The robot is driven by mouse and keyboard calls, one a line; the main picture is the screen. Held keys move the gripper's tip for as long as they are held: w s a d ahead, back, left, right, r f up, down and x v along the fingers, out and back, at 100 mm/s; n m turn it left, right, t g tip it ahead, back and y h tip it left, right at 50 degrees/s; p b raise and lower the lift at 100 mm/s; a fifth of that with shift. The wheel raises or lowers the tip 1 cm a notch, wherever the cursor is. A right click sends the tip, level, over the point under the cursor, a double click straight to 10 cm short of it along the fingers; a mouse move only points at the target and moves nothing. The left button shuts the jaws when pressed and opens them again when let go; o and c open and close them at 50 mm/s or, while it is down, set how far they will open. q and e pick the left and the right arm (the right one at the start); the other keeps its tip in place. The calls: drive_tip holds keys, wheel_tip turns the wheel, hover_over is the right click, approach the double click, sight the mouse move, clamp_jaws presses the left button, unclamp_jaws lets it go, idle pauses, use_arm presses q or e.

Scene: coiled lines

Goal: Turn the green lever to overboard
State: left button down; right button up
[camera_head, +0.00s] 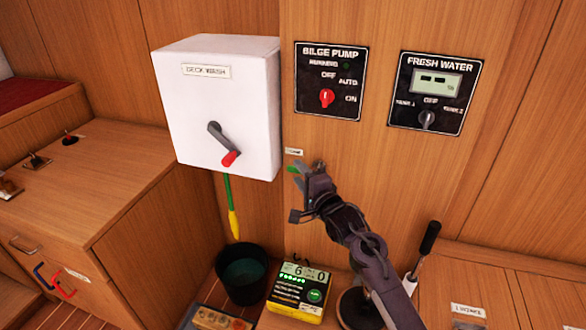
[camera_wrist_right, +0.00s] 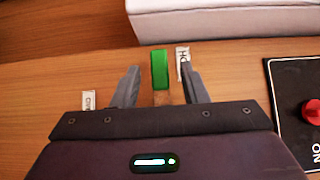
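The green lever (camera_wrist_right: 160,69) is a short green bar on the wood wall in the right wrist view. In the head view only a small green part of it (camera_head: 293,170) shows beside my right gripper (camera_head: 304,176). In the right wrist view, my right gripper (camera_wrist_right: 160,88) is open, with one finger on each side of the lever and gaps between. A small label (camera_wrist_right: 182,64) is partly hidden behind the right finger. Another label (camera_wrist_right: 88,100) lies left of the left finger, its text hard to read. My left gripper is not in view.
A white deck wash box (camera_head: 215,105) with a red-tipped handle hangs left of the gripper. The bilge pump panel (camera_head: 331,80) and fresh water panel (camera_head: 434,92) are to the right. Below are a black bucket (camera_head: 242,272) and a yellow device (camera_head: 299,291).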

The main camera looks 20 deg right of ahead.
sight(296, 171)
drive_tip(key=shift+w+a, duration=0.2)
drive_tip(key=shift+w, duration=0.55)
drive_tip(key=shift+w+a, duration=0.15)
drive_tip(key=shift+w, duration=0.6)
drive_tip(key=shift+c, duration=0.4)
clamp_jaws()
